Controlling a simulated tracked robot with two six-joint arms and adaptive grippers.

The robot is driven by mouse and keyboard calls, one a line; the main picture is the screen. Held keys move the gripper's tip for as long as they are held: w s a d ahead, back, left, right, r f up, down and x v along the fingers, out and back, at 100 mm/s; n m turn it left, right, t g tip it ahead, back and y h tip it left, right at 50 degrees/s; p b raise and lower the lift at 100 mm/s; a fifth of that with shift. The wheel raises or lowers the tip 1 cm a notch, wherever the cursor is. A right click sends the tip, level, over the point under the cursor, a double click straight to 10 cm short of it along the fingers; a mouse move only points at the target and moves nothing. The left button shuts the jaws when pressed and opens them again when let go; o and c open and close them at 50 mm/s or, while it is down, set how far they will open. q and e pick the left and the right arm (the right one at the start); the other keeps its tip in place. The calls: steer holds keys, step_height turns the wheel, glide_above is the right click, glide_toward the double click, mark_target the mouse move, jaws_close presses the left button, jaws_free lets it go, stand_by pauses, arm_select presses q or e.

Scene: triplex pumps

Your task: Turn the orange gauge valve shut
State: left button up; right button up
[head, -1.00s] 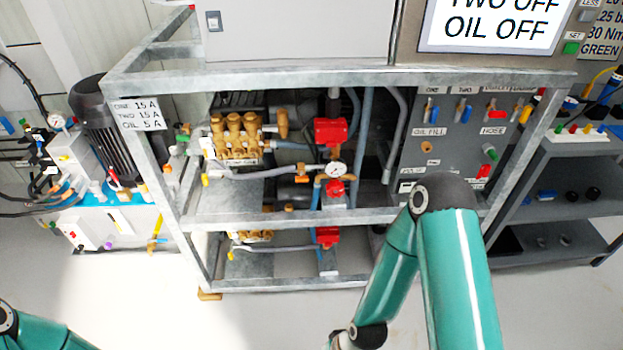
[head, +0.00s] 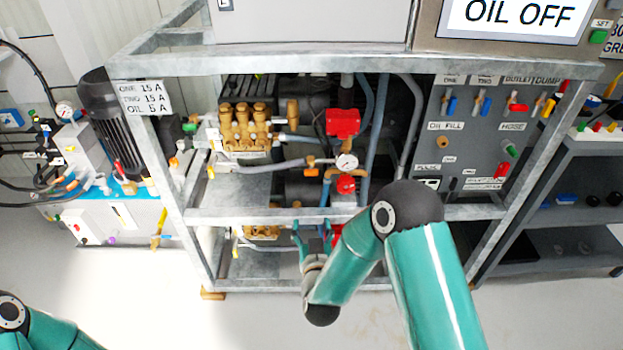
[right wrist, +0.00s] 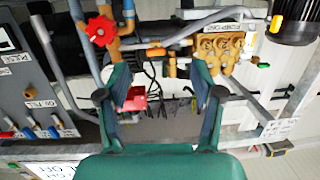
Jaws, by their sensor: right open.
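The orange gauge valve (head: 311,161) sits on the pipe just left of the white round gauge (head: 347,162), inside the frame. In the right wrist view, an orange fitting (right wrist: 156,52) on this pipe shows beyond the finger gap. My right gripper (head: 312,232) is below the valve, in front of the lower frame rail, fingers pointing up toward the pipework. It is open and empty, and apart from the valve. Its two spread fingers also show in the right wrist view (right wrist: 160,75). My left gripper is out of view; only its arm shows.
A red handwheel (head: 346,184) sits right below the gauge, and a red box (head: 343,122) above. Brass pump heads (head: 245,125) stand left. The steel rail (head: 260,216) crosses near my gripper. A grey switch panel (head: 475,130) is at right.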

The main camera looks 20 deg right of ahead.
mark_target(311, 175)
steer(key=shift+t+h, duration=0.7)
steer(key=r+x, duration=0.1)
steer(key=x, duration=0.5)
steer(key=r+x, duration=0.1)
steer(key=x, duration=0.4)
steer(key=r+x, duration=0.1)
steer(key=x, duration=0.5)
steer(key=shift+w+d, duration=0.15)
steer(key=shift+w, duration=0.15)
steer(key=shift+c, duration=0.2)
steer(key=c, duration=1.1)
steer(key=shift+f+m+b, duration=0.1)
steer(key=shift+m+b, duration=0.2)
